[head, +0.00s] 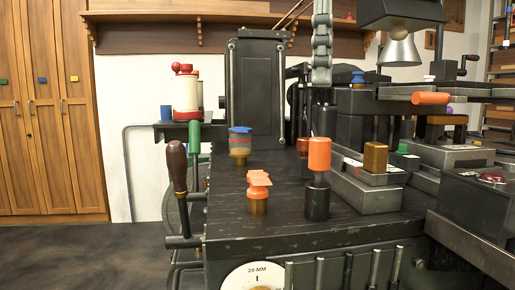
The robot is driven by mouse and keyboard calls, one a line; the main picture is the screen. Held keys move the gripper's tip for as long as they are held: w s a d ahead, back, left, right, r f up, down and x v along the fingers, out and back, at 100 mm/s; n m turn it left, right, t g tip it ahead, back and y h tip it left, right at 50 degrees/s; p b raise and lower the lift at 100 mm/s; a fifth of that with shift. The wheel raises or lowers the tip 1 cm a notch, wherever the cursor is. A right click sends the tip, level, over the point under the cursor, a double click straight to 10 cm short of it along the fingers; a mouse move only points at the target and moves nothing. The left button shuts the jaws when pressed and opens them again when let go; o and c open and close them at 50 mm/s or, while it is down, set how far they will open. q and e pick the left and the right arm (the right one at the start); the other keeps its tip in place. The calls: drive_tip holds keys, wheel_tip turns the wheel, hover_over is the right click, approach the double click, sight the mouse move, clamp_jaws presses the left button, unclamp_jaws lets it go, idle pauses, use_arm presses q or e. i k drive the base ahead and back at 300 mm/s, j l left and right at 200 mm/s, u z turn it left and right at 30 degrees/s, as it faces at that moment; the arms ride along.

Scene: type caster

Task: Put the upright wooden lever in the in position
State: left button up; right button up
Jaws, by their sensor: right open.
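The upright wooden lever (177,167) stands at the left side of the black machine. It has a dark brown, rounded wooden grip on a thin metal rod, which runs down to a dark horizontal bar. No gripper touches it. My left gripper is out of view.
A green handle (194,137) stands close behind the lever. Orange knobs (319,154) and a blue-topped knob (240,141) rise from the black machine top (225,215). A white dial (254,276) is on its front. Floor left of the lever is clear.

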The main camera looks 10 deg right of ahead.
sight(176, 158)
drive_tip(key=k+j, duration=0.35)
drive_tip(key=j, duration=0.15)
drive_tip(key=k+j, duration=0.35)
drive_tip(key=j, duration=0.2)
